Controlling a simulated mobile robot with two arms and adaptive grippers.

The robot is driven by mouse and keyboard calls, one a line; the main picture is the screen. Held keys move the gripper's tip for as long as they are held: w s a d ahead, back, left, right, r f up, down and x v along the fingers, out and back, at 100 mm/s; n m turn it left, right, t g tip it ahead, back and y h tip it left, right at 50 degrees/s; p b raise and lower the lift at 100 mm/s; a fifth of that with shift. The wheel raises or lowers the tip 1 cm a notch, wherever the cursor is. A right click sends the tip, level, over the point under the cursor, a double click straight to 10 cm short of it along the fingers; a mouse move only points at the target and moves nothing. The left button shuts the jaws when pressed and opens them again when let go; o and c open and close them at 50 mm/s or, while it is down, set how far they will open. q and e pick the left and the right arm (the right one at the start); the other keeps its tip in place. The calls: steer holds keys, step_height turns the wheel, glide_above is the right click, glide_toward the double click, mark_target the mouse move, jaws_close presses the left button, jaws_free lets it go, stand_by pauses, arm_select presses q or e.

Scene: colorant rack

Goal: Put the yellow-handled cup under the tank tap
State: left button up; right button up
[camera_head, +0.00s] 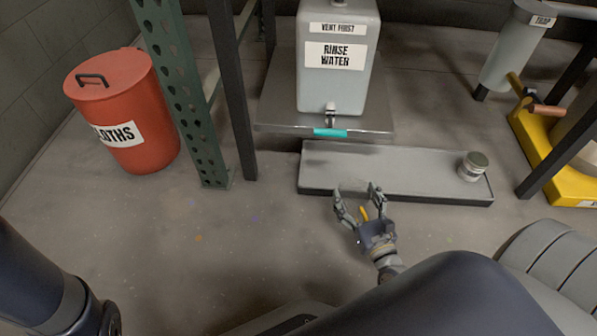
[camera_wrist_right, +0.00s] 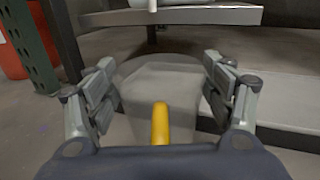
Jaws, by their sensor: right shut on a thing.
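The rinse water tank (camera_head: 338,85) stands on a grey shelf. Its tap (camera_head: 330,115) with a teal lever (camera_head: 330,132) is at the front, above the shelf's front edge. My right gripper (camera_head: 359,204) is in front of the low tray. It is shut on the clear cup (camera_wrist_right: 160,85), one finger on each side. The cup's yellow handle (camera_wrist_right: 160,124) points back toward my wrist, and the handle also shows in the head view (camera_head: 365,213). The cup is see-through and hard to make out in the head view. My left gripper is not in view.
A long low tray (camera_head: 380,170) lies on the floor in front of the shelf (camera_head: 275,105). A lidded jar (camera_head: 472,166) stands at its right end. A red cloths bin (camera_head: 122,105) and a green rack post (camera_head: 180,90) are at left. A yellow base (camera_head: 550,160) is at right.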

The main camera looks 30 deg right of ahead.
steer(key=w+b, duration=0.1)
steer(key=w, duration=0.3)
steer(key=w+d+b, duration=0.1)
steer(key=w+b, duration=0.1)
steer(key=w, duration=0.3)
steer(key=w+b, duration=0.1)
steer(key=w, duration=0.3)
steer(key=shift+w+d+b, duration=0.15)
steer(key=shift+w+b, duration=0.1)
steer(key=shift+b, duration=0.05)
steer(key=w, duration=0.1)
steer(key=w+b, duration=0.1)
steer(key=w, duration=0.3)
steer(key=shift+d+b, duration=0.3)
steer(key=shift+b, duration=0.05)
steer(key=shift+s+f+b, duration=0.15)
steer(key=shift+f+b, duration=0.15)
steer(key=shift+f, duration=0.05)
steer(key=shift+r, duration=0.1)
steer(key=shift+f, duration=0.2)
steer(key=o, duration=0.9)
